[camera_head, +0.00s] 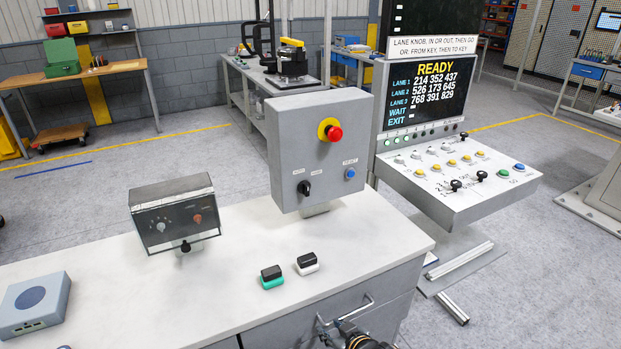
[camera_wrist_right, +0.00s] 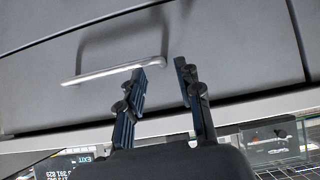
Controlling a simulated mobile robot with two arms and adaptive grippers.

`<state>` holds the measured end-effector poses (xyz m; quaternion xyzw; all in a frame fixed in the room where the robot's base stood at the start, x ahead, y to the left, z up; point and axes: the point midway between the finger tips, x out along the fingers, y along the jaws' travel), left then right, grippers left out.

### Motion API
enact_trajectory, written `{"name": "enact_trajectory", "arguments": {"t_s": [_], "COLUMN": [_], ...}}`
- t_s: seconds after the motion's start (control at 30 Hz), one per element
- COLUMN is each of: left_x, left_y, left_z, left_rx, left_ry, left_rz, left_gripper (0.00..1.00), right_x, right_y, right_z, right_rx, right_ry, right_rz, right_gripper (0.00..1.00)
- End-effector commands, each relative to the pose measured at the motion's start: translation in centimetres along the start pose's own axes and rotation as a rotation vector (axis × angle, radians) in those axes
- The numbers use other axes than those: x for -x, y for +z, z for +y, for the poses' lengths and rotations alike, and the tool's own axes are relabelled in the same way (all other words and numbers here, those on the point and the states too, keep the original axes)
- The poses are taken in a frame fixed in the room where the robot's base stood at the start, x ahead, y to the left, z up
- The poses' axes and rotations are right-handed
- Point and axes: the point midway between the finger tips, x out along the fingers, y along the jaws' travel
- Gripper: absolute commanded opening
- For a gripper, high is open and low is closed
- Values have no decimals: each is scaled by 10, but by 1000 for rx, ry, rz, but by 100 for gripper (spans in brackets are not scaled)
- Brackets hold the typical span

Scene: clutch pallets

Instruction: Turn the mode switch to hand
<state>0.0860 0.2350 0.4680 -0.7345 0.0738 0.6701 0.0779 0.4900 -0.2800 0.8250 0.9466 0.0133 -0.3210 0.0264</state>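The mode switch (camera_head: 304,188) is a small black knob on the lower left of the grey control box (camera_head: 345,100). It has small labels on either side, too small to read surely. My right gripper (camera_head: 342,325) is low at the front of the cabinet, below the counter top and well away from the switch. In the right wrist view its two fingers (camera_wrist_right: 161,72) are apart with nothing held between them, close to the drawer handle (camera_wrist_right: 112,72). My left gripper is not in view.
The control box also bears a red stop button (camera_head: 335,133) on yellow and a blue button (camera_head: 350,173). Two small rocker-like blocks (camera_head: 272,283) (camera_head: 307,268) lie on the white counter (camera_head: 200,295). A tester box (camera_head: 174,212) stands left; a sloped console (camera_head: 455,180) stands right.

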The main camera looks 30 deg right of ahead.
Motion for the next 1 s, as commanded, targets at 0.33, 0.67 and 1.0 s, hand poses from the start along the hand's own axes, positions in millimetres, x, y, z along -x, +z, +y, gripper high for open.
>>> {"name": "enact_trajectory", "arguments": {"t_s": [0.33,0.67,1.0], "left_x": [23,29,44], "left_y": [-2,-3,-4], "left_z": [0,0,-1], "left_rx": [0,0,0], "left_ry": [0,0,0], "left_rz": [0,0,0], "left_gripper": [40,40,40], "right_x": [57,70,22], "right_y": [-210,-272,-309], "right_z": [52,74,77], "right_rx": [-36,-56,-55], "right_ry": [20,27,27], "right_rz": [481,657,655], "right_gripper": [35,35,35]}}
